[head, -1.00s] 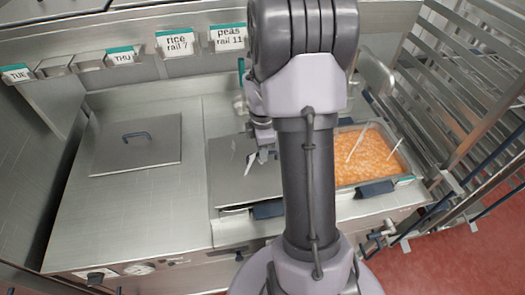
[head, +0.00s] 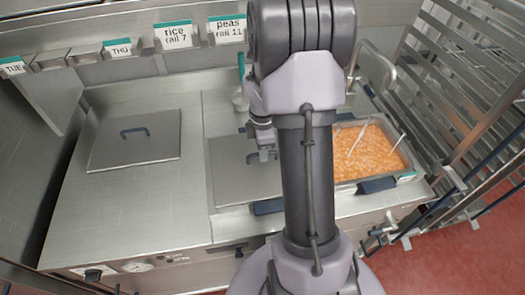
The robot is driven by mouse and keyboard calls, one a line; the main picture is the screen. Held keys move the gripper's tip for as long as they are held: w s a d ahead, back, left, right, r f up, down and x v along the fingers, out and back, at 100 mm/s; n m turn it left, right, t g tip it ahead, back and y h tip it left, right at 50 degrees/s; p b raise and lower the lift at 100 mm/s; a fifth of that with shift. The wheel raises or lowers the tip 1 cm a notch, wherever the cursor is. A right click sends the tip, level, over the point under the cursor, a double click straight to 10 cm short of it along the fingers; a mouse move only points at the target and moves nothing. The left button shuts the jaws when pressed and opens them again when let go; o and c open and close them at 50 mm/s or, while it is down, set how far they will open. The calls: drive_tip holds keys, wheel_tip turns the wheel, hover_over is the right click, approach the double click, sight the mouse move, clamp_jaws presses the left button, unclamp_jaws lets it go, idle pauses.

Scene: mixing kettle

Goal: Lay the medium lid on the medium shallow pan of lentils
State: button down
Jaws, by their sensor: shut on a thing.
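My gripper (head: 263,155) is shut on the handle of a flat grey lid (head: 232,178), partly hidden behind my arm. I take this as the medium lid. It is level over a shallow pan with a dark blue front handle (head: 268,207), and looks down on or very close to its rim. I cannot tell whether it touches all round. The lid hides this pan's contents, so I cannot confirm lentils.
Another square lid (head: 134,150) with a blue handle lies on the steel counter (head: 120,205) at left. An open pan of orange food (head: 370,150) with two pale sticks stands at right. A metal rack (head: 465,90) is further right. Labels line the back rail.

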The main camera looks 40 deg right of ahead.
drive_tip(key=shift+f, duration=0.2)
drive_tip(key=c, duration=0.9)
unclamp_jaws()
wheel_tip(320, 180, up, 7)
drive_tip(key=p, duration=0.6)
drive_tip(key=shift+r, duration=0.1)
